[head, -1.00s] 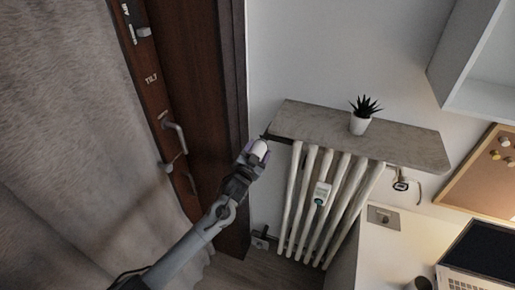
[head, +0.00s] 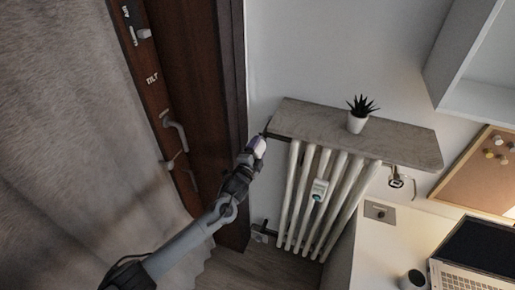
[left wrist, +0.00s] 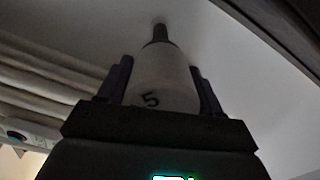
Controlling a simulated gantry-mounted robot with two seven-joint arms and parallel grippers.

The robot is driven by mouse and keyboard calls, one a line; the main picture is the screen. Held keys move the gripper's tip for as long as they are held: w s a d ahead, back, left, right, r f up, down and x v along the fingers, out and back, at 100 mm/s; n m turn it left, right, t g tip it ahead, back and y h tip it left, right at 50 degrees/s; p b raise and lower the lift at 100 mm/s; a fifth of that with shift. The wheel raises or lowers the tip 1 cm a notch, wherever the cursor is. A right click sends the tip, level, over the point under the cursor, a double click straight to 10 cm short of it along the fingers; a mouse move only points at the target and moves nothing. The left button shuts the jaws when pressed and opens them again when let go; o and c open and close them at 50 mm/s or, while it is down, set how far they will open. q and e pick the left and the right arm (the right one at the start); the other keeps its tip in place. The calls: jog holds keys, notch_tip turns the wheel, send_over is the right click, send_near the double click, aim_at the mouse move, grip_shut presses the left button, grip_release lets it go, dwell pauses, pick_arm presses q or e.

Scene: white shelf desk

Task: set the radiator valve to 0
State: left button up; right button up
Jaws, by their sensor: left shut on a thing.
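The radiator valve (head: 258,146) is a white knob at the upper left end of the radiator, just under the shelf's left end. In the left wrist view the white valve (left wrist: 165,80) shows a dark "5" on its near face and a dark stem behind it. My left gripper (head: 257,148) is shut on the valve. In the left wrist view its two dark purple fingers (left wrist: 160,84) stand on either side of the knob. A 0 mark is not visible. My right gripper is out of view.
A dark wooden door frame (head: 205,90) stands close left of my arm. A desk with a laptop (head: 480,250) is at right.

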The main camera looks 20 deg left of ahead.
pick_arm(q)
jog(key=shift+m, duration=0.6)
jog(key=o, duration=1)
jog(key=shift+s, duration=0.1)
jog(key=shift+s, duration=0.5)
jog(key=s, duration=0.4)
jog(key=s+p, duration=0.1)
jog(key=s, duration=0.4)
jog(key=shift+s+a+p, duration=0.2)
jog(key=shift+s+p, duration=0.1)
jog(key=shift+r, duration=0.1)
